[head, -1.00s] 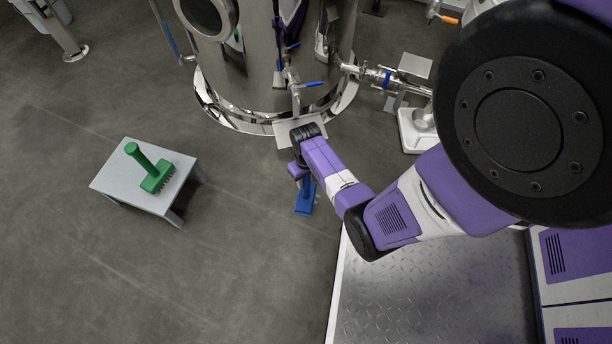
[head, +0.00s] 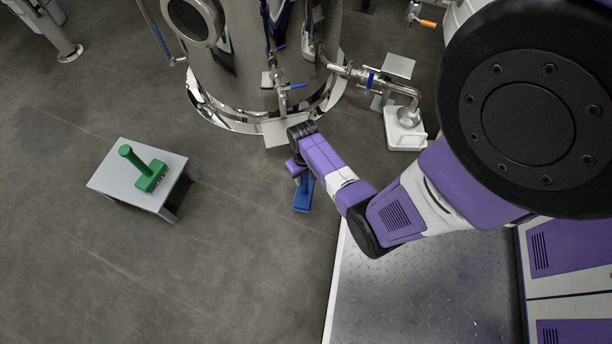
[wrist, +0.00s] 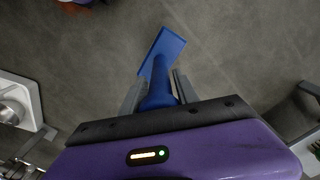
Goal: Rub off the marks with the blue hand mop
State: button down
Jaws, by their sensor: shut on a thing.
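The blue hand mop (head: 304,194) hangs below the end of my arm in the head view, in front of the steel tank. In the wrist view its flat blue head (wrist: 164,50) points away from me, and its handle (wrist: 158,92) lies between the two grey fingers. My gripper (wrist: 158,88) is shut on that handle. In the head view my wrist covers the fingers and the upper part of the mop. The mop is apart from the tank. I cannot make out any marks in these frames.
A steel tank (head: 245,75) with valves stands ahead. A small grey table (head: 118,186) at left bears a green brush (head: 145,168). A white drain basin (head: 404,132) sits under a pipe at right. The dark floor between table and arm is clear.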

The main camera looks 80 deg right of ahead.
jog(key=shift+r+p, duration=1.45)
jog(key=shift+r, duration=0.3)
